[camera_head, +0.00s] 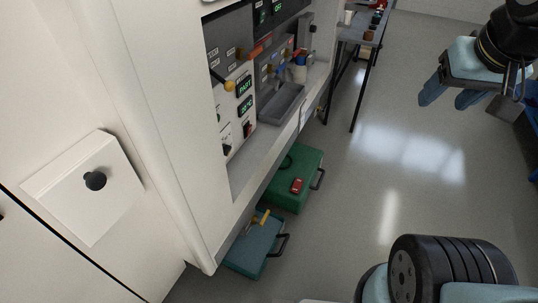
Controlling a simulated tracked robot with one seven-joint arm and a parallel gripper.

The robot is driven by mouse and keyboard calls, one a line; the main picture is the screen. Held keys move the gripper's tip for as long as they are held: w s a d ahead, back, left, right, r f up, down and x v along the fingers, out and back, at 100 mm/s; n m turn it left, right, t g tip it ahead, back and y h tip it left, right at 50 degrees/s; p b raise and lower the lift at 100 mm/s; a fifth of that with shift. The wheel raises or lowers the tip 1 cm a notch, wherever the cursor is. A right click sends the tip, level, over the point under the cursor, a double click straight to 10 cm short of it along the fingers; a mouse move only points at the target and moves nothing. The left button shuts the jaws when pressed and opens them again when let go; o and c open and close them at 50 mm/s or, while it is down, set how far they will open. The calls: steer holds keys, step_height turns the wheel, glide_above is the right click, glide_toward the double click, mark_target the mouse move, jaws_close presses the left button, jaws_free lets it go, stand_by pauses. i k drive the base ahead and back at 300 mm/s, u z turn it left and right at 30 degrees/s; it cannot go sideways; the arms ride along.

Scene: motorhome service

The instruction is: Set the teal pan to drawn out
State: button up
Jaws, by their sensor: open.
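The teal pan (252,257) is a shallow blue-teal box low at the floor, under the edge of the white vehicle wall. Its front part shows past the wall, with a black handle (282,246) on its right side. Its rear part is hidden by the wall, so I cannot tell how far out it stands. A yellow-orange item (262,217) lies on it. My gripper (450,98) is at the upper right, open and empty, with blue fingers. It is well apart from the pan, across open floor.
A green pan (308,163) with a red item (296,186) on it sits just behind the teal pan. The open service bay (281,103) with knobs and displays is above. A dark table (362,35) stands at the back. The grey floor (350,215) to the right is clear.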

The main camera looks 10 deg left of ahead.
mark_target(249, 254)
steer(key=u, duration=0.05)
steer(key=k, duration=0.5)
steer(key=u, duration=0.65)
steer(key=i, duration=0.3)
steer(key=u, duration=0.45)
